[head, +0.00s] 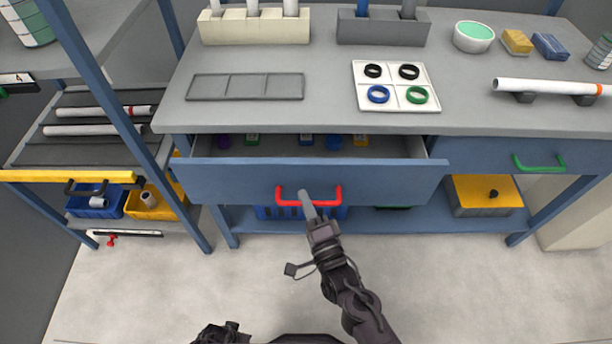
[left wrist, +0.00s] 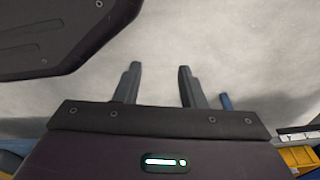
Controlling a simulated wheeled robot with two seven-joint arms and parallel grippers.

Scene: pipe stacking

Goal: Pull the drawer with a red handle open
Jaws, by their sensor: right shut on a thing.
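The blue drawer (head: 230,182) under the grey workbench is partly open, and several small coloured items show inside it. Its red handle (head: 284,202) is on the middle of the drawer front. My right gripper (head: 305,198) is at the handle and shut on it, with the fingers covering part of its bar. In the left wrist view my left gripper (left wrist: 158,85) has its two fingers apart with nothing between them, over bare floor. In the head view only a dark part of my left arm shows at the bottom edge.
A second drawer with a green handle (head: 538,165) is closed at the right. The benchtop holds a white board with rings (head: 395,88), a grey tray (head: 246,87) and a pipe on supports (head: 545,87). A rack (head: 100,95) stands left. The floor in front is clear.

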